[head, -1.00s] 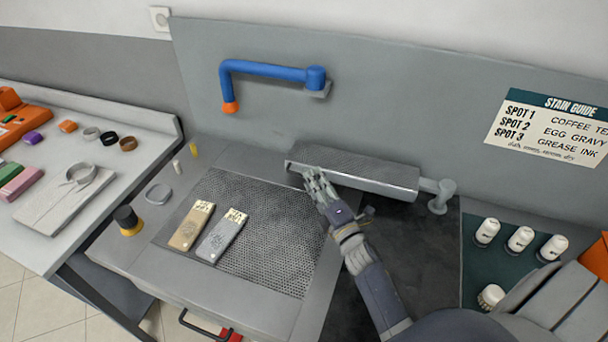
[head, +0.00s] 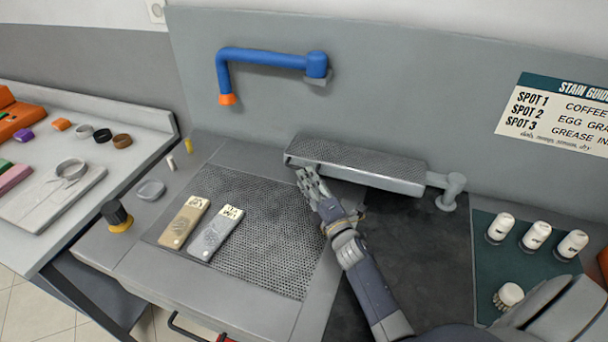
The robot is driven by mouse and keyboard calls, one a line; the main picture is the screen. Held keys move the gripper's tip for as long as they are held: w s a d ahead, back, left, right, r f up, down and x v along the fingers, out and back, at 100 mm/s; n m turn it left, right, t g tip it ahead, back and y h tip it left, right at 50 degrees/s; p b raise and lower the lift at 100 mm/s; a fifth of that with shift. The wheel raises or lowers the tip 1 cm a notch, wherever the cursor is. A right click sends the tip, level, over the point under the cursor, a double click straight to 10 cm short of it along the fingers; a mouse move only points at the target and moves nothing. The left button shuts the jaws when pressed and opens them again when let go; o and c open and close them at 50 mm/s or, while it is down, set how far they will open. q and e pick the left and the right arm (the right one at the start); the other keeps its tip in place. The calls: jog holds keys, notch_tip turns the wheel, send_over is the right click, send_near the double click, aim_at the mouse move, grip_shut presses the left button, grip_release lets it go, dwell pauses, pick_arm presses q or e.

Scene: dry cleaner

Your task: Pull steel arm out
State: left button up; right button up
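The steel arm (head: 385,165) is a long grey box with a perforated top. It lies along the back panel, joined at its right end to an upright post (head: 451,192). My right gripper (head: 306,175) is at the front lower edge of the arm's left end, its fingertips touching or very close to it. The fingers are seen from behind, so whether they grip the edge is hidden. My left gripper is not in view.
A blue pipe arm (head: 265,62) with an orange tip hangs on the back panel. Tan (head: 186,222) and grey (head: 215,234) tagged pieces lie on the perforated board (head: 262,262). White bottles (head: 536,236) stand at right.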

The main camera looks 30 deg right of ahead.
jog(key=shift+w+d, duration=0.1)
jog(key=shift+w, duration=1.15)
jog(key=shift+w+r, duration=0.2)
jog(key=shift+w, duration=0.3)
grip_shut()
